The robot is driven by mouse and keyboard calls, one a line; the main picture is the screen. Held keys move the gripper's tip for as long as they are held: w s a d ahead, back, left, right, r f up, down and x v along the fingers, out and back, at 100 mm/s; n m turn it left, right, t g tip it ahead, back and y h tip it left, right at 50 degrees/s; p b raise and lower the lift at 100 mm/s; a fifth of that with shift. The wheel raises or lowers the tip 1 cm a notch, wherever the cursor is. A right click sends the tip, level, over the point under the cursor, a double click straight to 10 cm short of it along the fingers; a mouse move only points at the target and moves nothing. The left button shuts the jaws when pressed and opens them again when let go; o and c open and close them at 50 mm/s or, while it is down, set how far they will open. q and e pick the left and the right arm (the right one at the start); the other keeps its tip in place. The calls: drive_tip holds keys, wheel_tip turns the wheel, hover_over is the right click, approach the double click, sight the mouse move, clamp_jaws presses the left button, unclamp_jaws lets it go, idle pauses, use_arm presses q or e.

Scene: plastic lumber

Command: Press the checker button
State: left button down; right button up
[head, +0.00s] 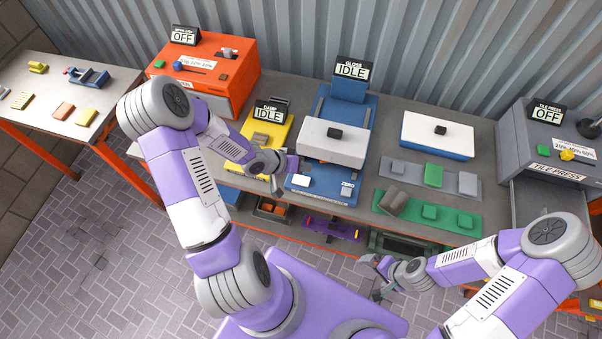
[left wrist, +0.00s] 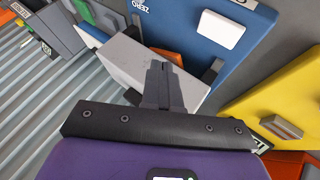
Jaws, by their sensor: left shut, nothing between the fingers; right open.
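Two checkers stand on the bench: the blue gloss checker (head: 322,182) with an IDLE sign (head: 352,71), and the yellow damp checker (head: 233,150) with an IDLE sign (head: 269,114). The blue one has a white button (head: 300,181) at its front left and a small grey ZERO button (head: 346,191). The white button also shows in the left wrist view (left wrist: 193,30). My left gripper (head: 297,164) is shut and empty, above the blue checker's left side; its fingers (left wrist: 160,82) overlap the pale box there. Contact cannot be told. My right gripper (head: 371,278) is open and empty, in front of the bench.
A pale box (head: 320,147) sits across the blue checker. An orange machine (head: 209,75) stands left, a grey tile press (head: 545,145) right. Grey and green trays (head: 445,222) with tiles lie right of the blue checker. A side table (head: 50,125) holds small parts.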

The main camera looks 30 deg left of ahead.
use_arm(q)
drive_tip(key=shift+w+a+r, duration=0.15)
drive_tip(key=shift+a+r, duration=0.65)
drive_tip(key=shift+a, duration=0.25)
drive_tip(key=b, duration=0.9)
hover_over(298, 180)
wheel_tip(298, 180, down, 8)
drive_tip(key=shift+d+f, duration=0.1)
drive_tip(key=shift+f, duration=0.35)
idle(0.8)
drive_tip(key=shift+f+b, duration=0.3)
drive_tip(key=shift+f, duration=0.1)
